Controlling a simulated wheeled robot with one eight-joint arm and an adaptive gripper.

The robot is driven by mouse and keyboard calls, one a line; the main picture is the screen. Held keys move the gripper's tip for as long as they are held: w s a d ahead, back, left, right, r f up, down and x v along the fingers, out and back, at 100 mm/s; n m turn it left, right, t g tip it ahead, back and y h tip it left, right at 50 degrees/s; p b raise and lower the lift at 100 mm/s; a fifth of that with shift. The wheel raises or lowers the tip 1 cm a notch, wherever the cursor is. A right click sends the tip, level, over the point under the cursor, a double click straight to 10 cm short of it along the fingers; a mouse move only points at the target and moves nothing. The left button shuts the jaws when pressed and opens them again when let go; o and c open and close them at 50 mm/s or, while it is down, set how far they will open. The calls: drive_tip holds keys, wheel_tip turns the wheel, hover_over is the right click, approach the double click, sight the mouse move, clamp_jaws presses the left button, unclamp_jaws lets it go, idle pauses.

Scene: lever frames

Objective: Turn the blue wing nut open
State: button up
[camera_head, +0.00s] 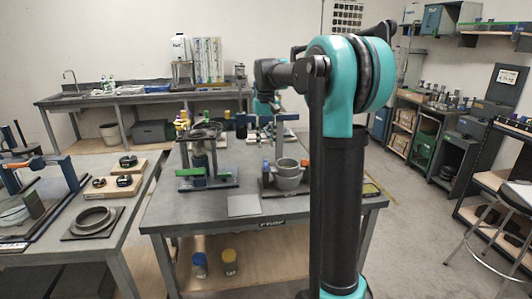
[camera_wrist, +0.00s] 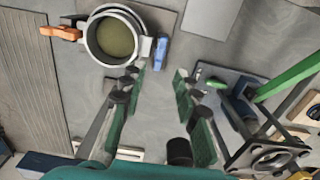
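The blue wing nut (camera_wrist: 161,48) is on the right side of a round grey vessel (camera_wrist: 92,46) at the top of the wrist view. It lies lengthwise along that picture's vertical. In the head view it is a small blue piece (camera_head: 265,167) at the left of the grey vessel (camera_head: 288,181). An orange piece (camera_wrist: 60,33) sticks out from the vessel's opposite side. My gripper (camera_wrist: 159,76) is open and empty, its green-padded fingers spread apart. In the wrist picture its fingertips appear just below the wing nut, apart from it. Their height above it is unclear.
A fixture with a green bar (camera_wrist: 290,75) stands right of the gripper in the wrist view. A flat grey plate (camera_head: 243,205) lies on the table (camera_head: 170,213) front. Another table (camera_head: 128,213) with a ring and knobs stands at the left.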

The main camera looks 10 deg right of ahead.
drive_tip(key=shift+r, duration=2.1)
drive_tip(key=s+d+f+t, duration=0.2)
drive_tip(key=s+f, duration=1.2)
drive_tip(key=s, duration=0.1)
drive_tip(key=s+d+f+t, duration=0.2)
drive_tip(key=s+f, duration=1.3)
drive_tip(key=shift+s+f, duration=0.15)
drive_tip(key=shift+s, duration=0.05)
